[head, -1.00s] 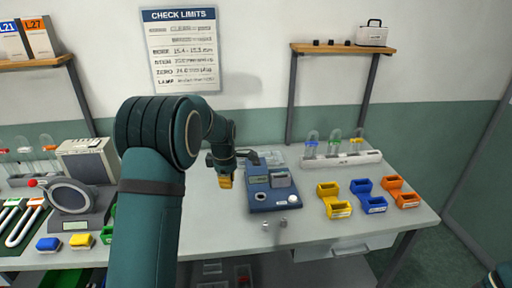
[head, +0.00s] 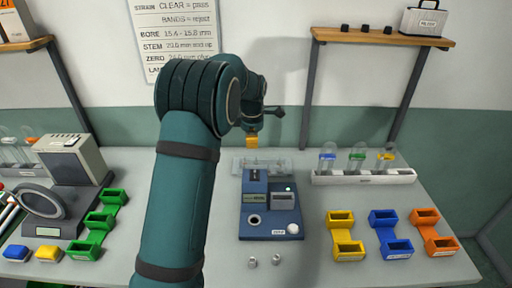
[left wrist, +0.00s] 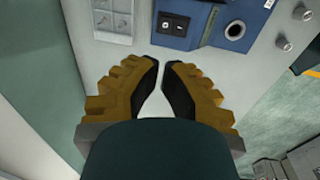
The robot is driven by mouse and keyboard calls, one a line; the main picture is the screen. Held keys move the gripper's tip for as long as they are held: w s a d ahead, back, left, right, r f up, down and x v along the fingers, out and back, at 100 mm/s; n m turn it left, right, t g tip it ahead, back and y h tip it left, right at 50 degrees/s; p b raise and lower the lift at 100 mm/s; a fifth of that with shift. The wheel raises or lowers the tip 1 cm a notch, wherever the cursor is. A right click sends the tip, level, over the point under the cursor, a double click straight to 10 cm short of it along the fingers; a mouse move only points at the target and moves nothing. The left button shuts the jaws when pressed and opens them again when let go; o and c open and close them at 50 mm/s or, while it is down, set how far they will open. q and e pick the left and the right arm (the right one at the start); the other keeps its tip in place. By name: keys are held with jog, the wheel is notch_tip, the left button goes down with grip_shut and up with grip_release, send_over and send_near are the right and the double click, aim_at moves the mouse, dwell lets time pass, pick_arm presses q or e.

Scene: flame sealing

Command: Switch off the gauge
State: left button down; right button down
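The gauge (head: 286,227) is a blue boxy unit on the bench, with a round dark hole, a small display and a white knob in the head view. Its blue body (left wrist: 212,22) also shows at the top of the left wrist view, cut by the edge. A black rocker switch (left wrist: 174,23) with white marks is on it there. My left gripper (head: 252,141) appears behind and above the gauge in the head view. My right gripper is out of view.
Two small metal pieces (head: 264,260) stand in front of the gauge. A clear tray (head: 240,166) lies behind it. A white rack (head: 364,177) with tubes and yellow, blue and orange bins (head: 391,247) are to the right. Green bins (head: 100,220) are left.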

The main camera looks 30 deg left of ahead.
aim_at(253, 170)
pick_arm(q)
jog(key=f, duration=0.4)
jog(key=w+f, duration=0.1)
jog(key=f, duration=0.7)
jog(key=shift+w+a+f, duration=0.2)
jog(key=shift+a+f, duration=0.1)
jog(key=shift+a, duration=0.1)
